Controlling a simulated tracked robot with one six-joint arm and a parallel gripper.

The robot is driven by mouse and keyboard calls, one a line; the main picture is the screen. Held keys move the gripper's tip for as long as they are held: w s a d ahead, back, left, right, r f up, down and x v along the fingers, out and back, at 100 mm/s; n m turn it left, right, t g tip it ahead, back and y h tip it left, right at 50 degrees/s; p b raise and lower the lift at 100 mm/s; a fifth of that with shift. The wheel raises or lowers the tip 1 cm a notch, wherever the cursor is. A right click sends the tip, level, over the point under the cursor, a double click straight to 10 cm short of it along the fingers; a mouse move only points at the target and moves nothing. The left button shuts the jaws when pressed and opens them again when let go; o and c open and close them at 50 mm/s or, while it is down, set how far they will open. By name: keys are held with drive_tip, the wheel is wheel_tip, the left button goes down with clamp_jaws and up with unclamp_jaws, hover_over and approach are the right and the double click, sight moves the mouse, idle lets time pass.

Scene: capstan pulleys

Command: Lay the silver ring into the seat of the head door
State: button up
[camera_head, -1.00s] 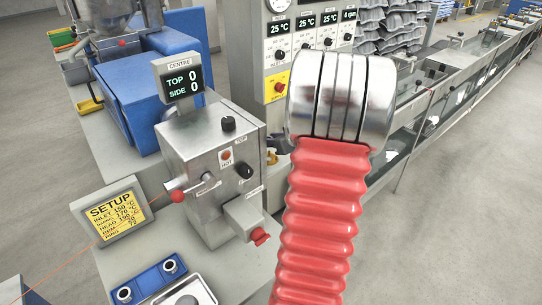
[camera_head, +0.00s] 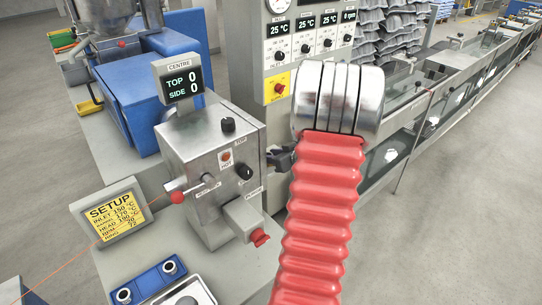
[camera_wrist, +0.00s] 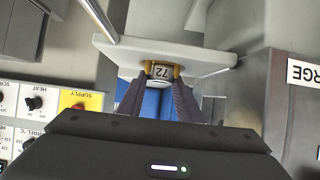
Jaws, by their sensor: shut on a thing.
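My gripper (camera_wrist: 161,74) is shut on the silver ring (camera_wrist: 162,72) in the wrist view. The number 72 shows upside down on the ring, between the yellow fingertips. In the camera_head view part of my dark gripper (camera_head: 281,159) shows at the right side of the metal head (camera_head: 212,160), mostly behind my red arm. The ring cannot be made out there. In the wrist view a pale grey slab (camera_wrist: 205,58) lies just behind the ring; I cannot tell whether they touch. The head door and its seat cannot be told clearly in either view.
The SETUP sign (camera_head: 112,213) and a blue holder (camera_head: 150,281) stand on the bench at lower left. A grey cabinet with dials (camera_head: 300,60) rises behind the head. A long trough (camera_head: 440,95) runs away to the right. A blue thing (camera_wrist: 152,103) shows below the fingers.

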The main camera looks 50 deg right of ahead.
drive_tip(key=o, duration=1.2)
drive_tip(key=shift+s+r, duration=0.35)
drive_tip(key=shift+s, duration=0.05)
drive_tip(key=v, duration=1.1)
drive_tip(key=shift+s+f, duration=0.1)
